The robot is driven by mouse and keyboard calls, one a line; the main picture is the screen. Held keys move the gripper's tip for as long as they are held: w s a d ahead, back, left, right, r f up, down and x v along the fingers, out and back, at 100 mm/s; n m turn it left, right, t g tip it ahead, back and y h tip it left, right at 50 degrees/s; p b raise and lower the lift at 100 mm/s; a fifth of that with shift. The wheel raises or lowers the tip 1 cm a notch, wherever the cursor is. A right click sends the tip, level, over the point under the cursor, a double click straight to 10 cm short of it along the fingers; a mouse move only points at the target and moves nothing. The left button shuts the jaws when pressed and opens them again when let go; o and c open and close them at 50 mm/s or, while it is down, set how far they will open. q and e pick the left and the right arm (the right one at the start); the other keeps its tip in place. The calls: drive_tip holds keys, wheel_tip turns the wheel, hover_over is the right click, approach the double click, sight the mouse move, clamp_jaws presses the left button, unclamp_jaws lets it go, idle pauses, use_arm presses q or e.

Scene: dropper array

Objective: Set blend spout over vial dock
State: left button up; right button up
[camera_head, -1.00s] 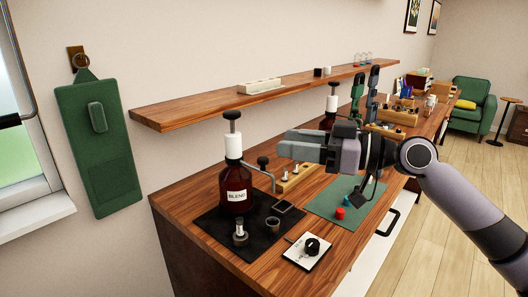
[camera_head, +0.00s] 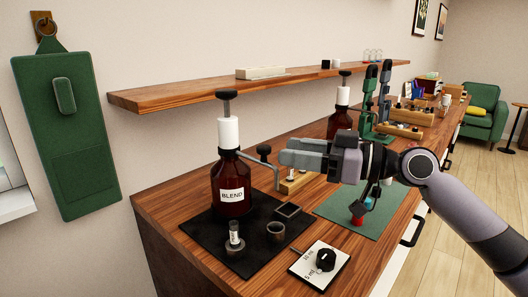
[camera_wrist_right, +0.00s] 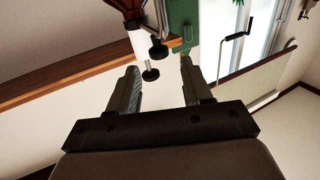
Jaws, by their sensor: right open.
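The brown BLEND bottle (camera_head: 231,200) stands upright on a black mat (camera_head: 205,232), with a white collar and black pump knob. Its metal spout (camera_head: 276,178) bends down on the right, with a black ball knob (camera_head: 264,150) beside it. A small vial (camera_head: 235,232) stands in a round holder at the mat's front. A square frame (camera_head: 287,211) and a small cup (camera_head: 276,230) sit right of the bottle; I cannot tell which is the vial dock. My right gripper (camera_head: 284,158) is open and empty, near the ball knob. The wrist view shows the white collar (camera_wrist_right: 140,44) beyond its fingers (camera_wrist_right: 160,90).
A white dial card (camera_head: 319,264) lies at the counter's front. A green mat (camera_head: 335,206) with a red-based item (camera_head: 357,211) is to the right. A second brown bottle and racks stand farther back. A wooden shelf (camera_head: 170,97) runs above the counter.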

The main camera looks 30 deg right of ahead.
sight(264, 146)
drive_tip(key=shift+p+x, duration=1.5)
drive_tip(key=shift+x, duration=1.85)
drive_tip(key=shift+d, duration=0.1)
clamp_jaws()
